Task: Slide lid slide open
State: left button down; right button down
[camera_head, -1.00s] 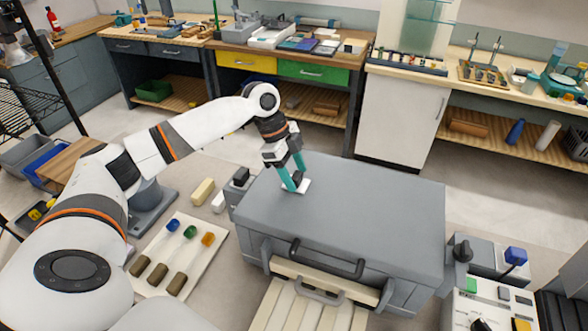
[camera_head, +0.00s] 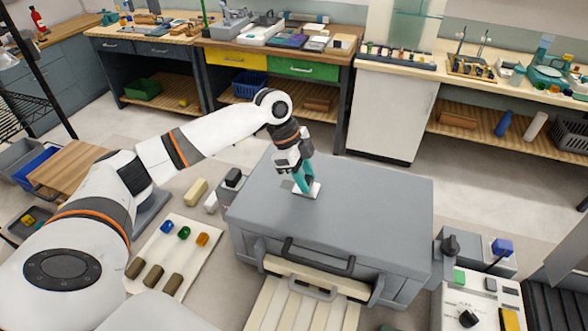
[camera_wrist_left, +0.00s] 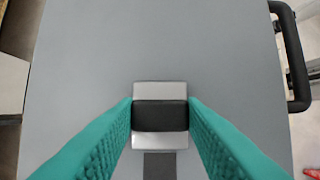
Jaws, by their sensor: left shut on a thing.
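The grey box with its flat grey lid (camera_head: 370,200) stands on the table in the middle of the head view. A small knob on a white plate (camera_head: 311,192) sits on top of the lid, towards its back left. My left gripper (camera_head: 303,185) points down and is shut on this knob. In the left wrist view the teal fingers (camera_wrist_left: 160,115) press on both sides of the dark middle of the knob (camera_wrist_left: 160,116). The lid's surface (camera_wrist_left: 90,60) fills most of that view. My right gripper is not in view.
A black handle (camera_head: 318,258) is on the box's front, above a pale slatted tray (camera_head: 300,310). A board with coloured pieces (camera_head: 200,262) lies to the left. A control panel (camera_head: 480,300) stands to the right. Workbenches line the back.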

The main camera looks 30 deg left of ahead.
pick_arm(q)
jog(key=shift+a, duration=0.1)
jog(key=c, duration=0.9)
grip_release()
jog(key=shift+r, duration=0.1)
jog(key=b+v, duration=0.4)
jog(key=v, duration=0.8)
jog(key=shift+a, duration=0.1)
jog(key=shift+s, duration=0.1)
